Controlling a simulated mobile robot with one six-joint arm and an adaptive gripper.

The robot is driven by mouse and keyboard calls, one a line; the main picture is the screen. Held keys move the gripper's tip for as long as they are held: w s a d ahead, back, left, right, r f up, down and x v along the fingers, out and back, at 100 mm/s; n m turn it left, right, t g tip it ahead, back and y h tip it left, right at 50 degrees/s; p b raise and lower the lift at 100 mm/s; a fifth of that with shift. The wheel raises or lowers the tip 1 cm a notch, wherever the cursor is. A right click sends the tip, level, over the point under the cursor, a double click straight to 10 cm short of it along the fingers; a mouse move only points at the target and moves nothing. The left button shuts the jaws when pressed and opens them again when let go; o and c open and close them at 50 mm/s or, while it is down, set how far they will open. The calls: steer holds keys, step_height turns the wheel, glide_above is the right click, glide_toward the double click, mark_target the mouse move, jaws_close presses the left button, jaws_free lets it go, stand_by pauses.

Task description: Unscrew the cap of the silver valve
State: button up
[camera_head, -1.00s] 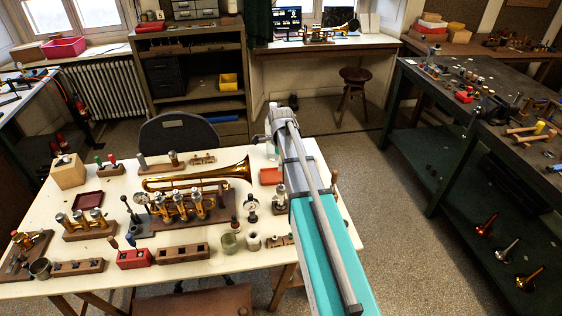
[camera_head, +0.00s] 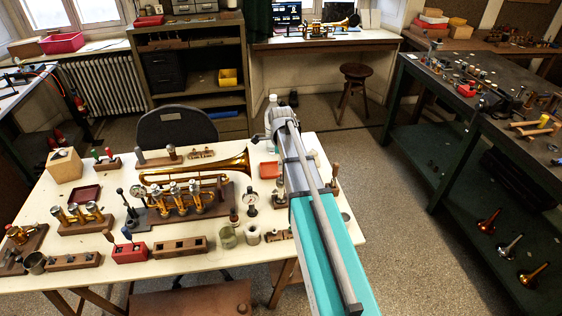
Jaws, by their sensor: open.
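A brass trumpet (camera_head: 195,178) lies on the white table, with a row of gold and silver valves (camera_head: 176,198) on a dark board in front of it. Small metal parts (camera_head: 280,187) stand close beside my arm at the table's right side. I cannot tell which of these is the silver valve, and its cap is too small to make out. My arm reaches over the right part of the table. My gripper's fingers cannot be made out; the arm hides that area.
A chair (camera_head: 175,127) stands behind.

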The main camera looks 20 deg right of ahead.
mark_target(281, 180)
steer(key=shift+f+b, duration=4.75)
steer(key=shift+f, duration=0.25)
jaws_close()
steer(key=shift+n, duration=2.6)
steer(key=shift+n, duration=0.3)
steer(key=shift+n, duration=0.3)
steer(key=n, duration=0.4)
